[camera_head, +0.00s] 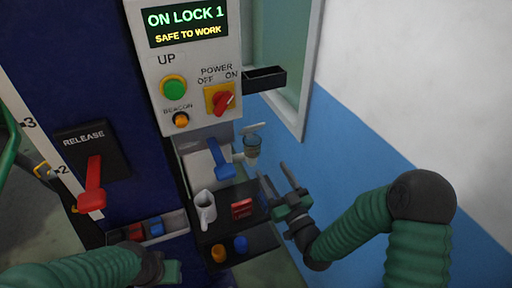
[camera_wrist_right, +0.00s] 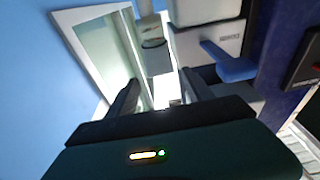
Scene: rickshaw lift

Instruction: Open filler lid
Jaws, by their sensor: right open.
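The filler (camera_head: 252,148) is a small cup-like fitting on the right side of the machine, below the control panel. A flat pale piece (camera_head: 253,127), which looks like its lid, sits just above the cup; I cannot tell whether it is hinged open or shut. My right gripper (camera_head: 276,178) is open and empty, below and right of the filler, fingers pointing up towards it. In the right wrist view the filler (camera_wrist_right: 152,38) shows beyond and between the open fingers, apart from them. My left arm enters at the bottom left; its fingers are not visible.
A blue lever (camera_head: 221,163) sits left of the filler. A white jug (camera_head: 205,208) and a red item (camera_head: 242,208) stand on a dark shelf below. A black tray (camera_head: 265,78) juts out above the filler. A blue and white wall (camera_head: 335,135) lies to the right.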

